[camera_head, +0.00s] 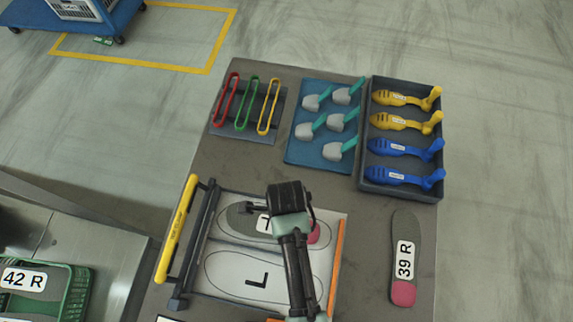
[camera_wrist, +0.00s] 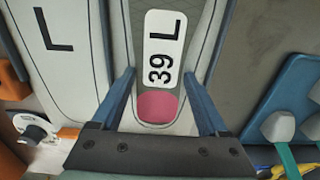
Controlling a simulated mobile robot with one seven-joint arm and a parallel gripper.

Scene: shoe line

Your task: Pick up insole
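A grey insole with a pink heel and a white "39 L" label (camera_wrist: 158,107) lies flat on the upper outline of the white board (camera_head: 221,262). In the head view my gripper hides its middle; the grey toe end (camera_head: 238,216) and pink heel show. In the wrist view my gripper (camera_wrist: 160,74) is open, with one blue finger on each side of the insole near its heel. A small gap seems to show at each side; contact is hard to judge. A second insole, labelled "39 R" (camera_head: 404,262), lies on the table to the right.
The board's lower outline, marked L (camera_head: 257,281), is empty. A yellow bar (camera_head: 175,230) runs along its left side, an orange strip (camera_head: 336,265) along its right. Behind are coloured loops (camera_head: 247,104), a blue tray (camera_head: 303,150) and a dark box (camera_head: 403,191) of shoe trees.

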